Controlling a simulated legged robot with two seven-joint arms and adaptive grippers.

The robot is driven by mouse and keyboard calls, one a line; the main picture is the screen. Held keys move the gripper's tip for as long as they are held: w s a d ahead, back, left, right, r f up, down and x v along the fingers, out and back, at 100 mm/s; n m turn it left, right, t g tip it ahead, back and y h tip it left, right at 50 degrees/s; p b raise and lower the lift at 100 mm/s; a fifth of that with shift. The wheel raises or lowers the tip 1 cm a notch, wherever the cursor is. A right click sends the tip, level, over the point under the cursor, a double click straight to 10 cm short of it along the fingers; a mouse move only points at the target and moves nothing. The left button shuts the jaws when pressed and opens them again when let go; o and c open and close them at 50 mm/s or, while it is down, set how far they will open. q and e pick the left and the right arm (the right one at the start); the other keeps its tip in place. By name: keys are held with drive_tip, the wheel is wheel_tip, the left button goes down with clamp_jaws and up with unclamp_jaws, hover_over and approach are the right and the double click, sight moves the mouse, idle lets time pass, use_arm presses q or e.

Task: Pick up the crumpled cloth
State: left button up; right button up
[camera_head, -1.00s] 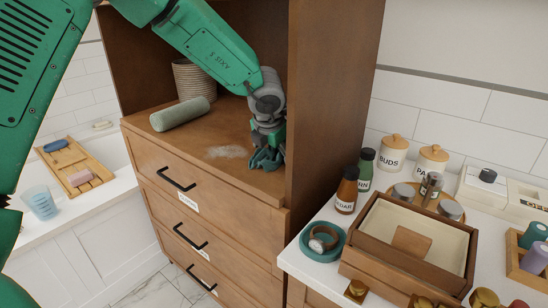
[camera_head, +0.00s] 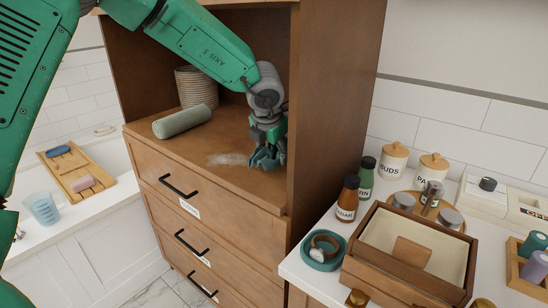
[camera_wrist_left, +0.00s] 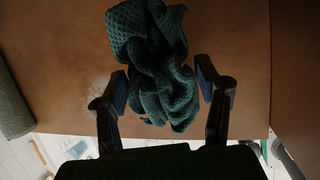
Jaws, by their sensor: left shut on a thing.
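The crumpled cloth (camera_wrist_left: 152,65) is a dark teal, waffle-textured bundle between the two fingers of my left gripper (camera_wrist_left: 165,98) in the left wrist view. The fingers press in on its lower part, and its upper part spreads beyond them over the brown wood. In the head view my left gripper (camera_head: 266,152) points down at the right end of the cabinet's open shelf (camera_head: 210,142), close to the side panel. There the cloth is hard to tell from the green gripper. My left gripper is shut on the cloth, which is low at the shelf surface. My right gripper is not in view.
A pale powdery patch (camera_head: 227,159) lies left of the gripper. The cabinet's side panel (camera_head: 330,110) closes the right. A counter with a wooden box (camera_head: 375,272) and bottles is beyond.

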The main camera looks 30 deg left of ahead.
sight(271, 147)
use_arm(q)
drive_tip(key=r, duration=0.3)
drive_tip(key=r+p, duration=0.1)
drive_tip(key=shift+a+r, duration=0.25)
drive_tip(key=shift+r, duration=0.05)
drive_tip(key=w+a+p, duration=0.1)
drive_tip(key=a+p, duration=0.1)
drive_tip(key=a, duration=1.7)
drive_tip(key=shift+w+f, duration=0.15)
drive_tip(key=shift+w, duration=0.1)
